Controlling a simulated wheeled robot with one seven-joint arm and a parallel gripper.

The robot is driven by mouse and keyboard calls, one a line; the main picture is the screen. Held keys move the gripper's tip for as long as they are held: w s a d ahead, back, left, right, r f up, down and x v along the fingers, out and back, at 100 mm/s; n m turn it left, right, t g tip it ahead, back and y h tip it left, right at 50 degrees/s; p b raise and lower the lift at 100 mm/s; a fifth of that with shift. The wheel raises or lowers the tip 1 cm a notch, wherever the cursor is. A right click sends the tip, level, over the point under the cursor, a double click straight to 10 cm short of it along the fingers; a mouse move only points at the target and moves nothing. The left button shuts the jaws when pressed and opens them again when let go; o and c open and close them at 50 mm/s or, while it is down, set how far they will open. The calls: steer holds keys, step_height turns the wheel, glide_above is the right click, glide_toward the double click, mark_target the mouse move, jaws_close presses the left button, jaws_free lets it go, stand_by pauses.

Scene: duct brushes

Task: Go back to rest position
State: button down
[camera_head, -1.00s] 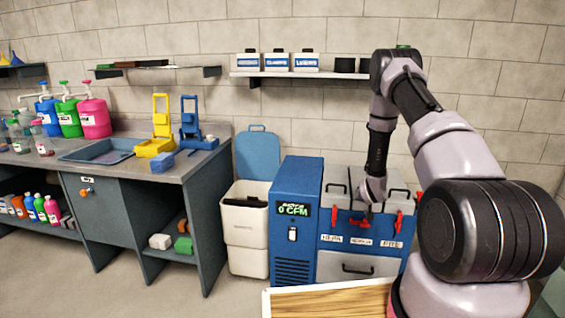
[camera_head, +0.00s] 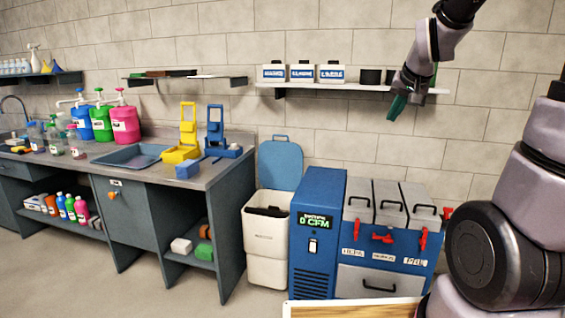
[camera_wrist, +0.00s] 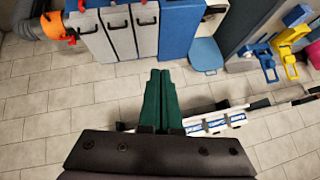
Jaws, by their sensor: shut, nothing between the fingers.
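My gripper (camera_head: 397,106) is raised in front of the wall shelf's right part, its green fingers pointing down and slightly left. In the wrist view the green fingers (camera_wrist: 160,98) lie side by side, shut, with nothing between them. My gripper is apart from the blue filter unit (camera_head: 320,235), which stands below it. The unit's grey lids (camera_head: 388,200) are down, and red latches (camera_head: 382,238) show on its front. Its display reads 0 CFM.
The wall shelf (camera_head: 300,88) holds white labelled boxes and black cylinders close to my gripper. A white bin (camera_head: 267,240) with a raised blue lid stands left of the unit. The workbench (camera_head: 200,180) holds jugs, a tray and yellow and blue stands. A wooden board edge (camera_head: 350,308) shows in front.

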steer(key=s+a+r+y, duration=0.1)
steer(key=s+a+r, duration=0.1)
steer(key=s, duration=0.8)
steer(key=s+a+r, duration=0.3)
steer(key=s, duration=0.7)
steer(key=shift+s+a+n+g+y, duration=0.2)
steer(key=shift+s+n+g+y, duration=0.1)
steer(key=shift+s+g+y, duration=0.1)
steer(key=c, duration=1.5)
jaws_free()
steer(key=shift+c, duration=0.2)
